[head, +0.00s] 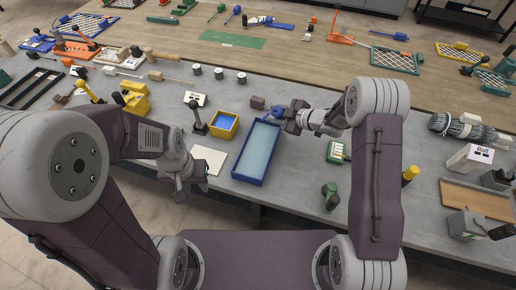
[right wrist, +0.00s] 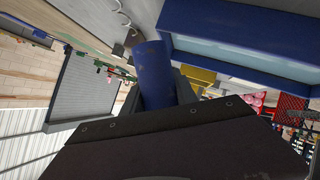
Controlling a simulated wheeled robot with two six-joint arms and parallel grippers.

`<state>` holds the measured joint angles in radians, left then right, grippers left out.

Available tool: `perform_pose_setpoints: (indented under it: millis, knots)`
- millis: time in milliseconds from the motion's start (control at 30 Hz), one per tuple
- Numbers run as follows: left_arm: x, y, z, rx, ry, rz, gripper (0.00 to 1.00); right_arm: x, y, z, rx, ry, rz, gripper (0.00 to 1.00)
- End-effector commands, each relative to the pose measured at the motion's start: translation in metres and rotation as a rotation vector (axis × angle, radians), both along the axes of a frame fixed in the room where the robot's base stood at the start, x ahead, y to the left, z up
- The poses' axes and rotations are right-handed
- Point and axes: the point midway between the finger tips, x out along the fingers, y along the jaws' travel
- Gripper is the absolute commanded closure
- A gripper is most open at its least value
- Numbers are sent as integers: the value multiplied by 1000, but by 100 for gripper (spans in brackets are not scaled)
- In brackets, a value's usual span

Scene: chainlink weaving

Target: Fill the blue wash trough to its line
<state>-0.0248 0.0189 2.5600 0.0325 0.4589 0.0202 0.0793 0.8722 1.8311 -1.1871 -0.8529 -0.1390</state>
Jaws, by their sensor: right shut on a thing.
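The blue wash trough (head: 247,181) lies on the grey bench in the middle of the head view, with a pale blue surface inside. Its fill line cannot be made out. My right gripper (head: 284,117) is at the trough's far right end, shut on a blue cylindrical thing. That blue thing (right wrist: 155,75) stands between the fingers in the right wrist view, with the trough (right wrist: 240,58) beside it. Whether anything pours from it cannot be seen. My left gripper (head: 190,187) hangs near the bench's front edge, left of the trough, apparently open and empty.
A yellow bin with blue inside (head: 224,125) and a white square sheet (head: 209,160) are left of the trough. A dark-handled tool (head: 198,119) stands nearby. A green and white box (head: 337,152) and a green bottle-like thing (head: 330,195) are to the right.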

Motion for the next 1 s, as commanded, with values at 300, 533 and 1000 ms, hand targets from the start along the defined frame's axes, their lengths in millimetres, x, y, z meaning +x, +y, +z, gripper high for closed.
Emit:
perform_pose_setpoints:
  millis: [300,533,1000]
  knots:
    - [0,0,21,0,0,0,64,0,0,24,-1,-2,0,100]
    - [0,0,42,0,0,0,64,0,0,46,0,-1,0,100]
    - [0,0,63,0,0,0,64,0,0,70,0,-1,-1,100]
